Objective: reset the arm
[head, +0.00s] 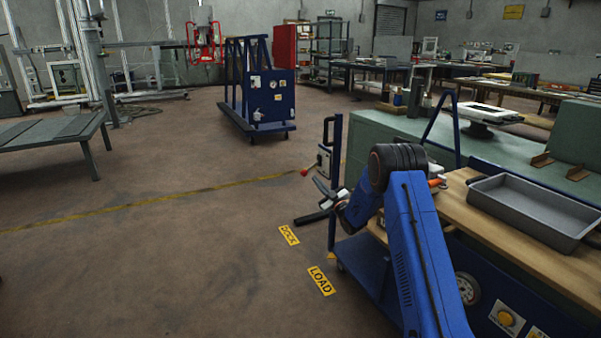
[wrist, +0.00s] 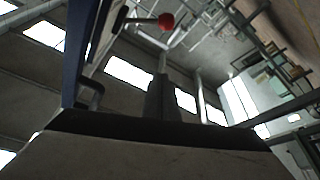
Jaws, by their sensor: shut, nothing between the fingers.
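My gripper (head: 303,219) is at the end of my blue arm, which bends over at the elbow and reaches down and left in the head view. It is out over the floor side of the blue cart, left of the wooden top. In the wrist view my gripper (wrist: 162,96) shows as dark fingers together, with nothing between them. Past the fingers the wrist view shows windows, wall and ceiling at a tilt.
A blue post with a control box (head: 324,160) and red-knobbed lever (head: 305,172) stands close behind my gripper; the red knob (wrist: 166,20) also shows in the wrist view. A grey tray (head: 483,207) sits on the wooden top (head: 500,240).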

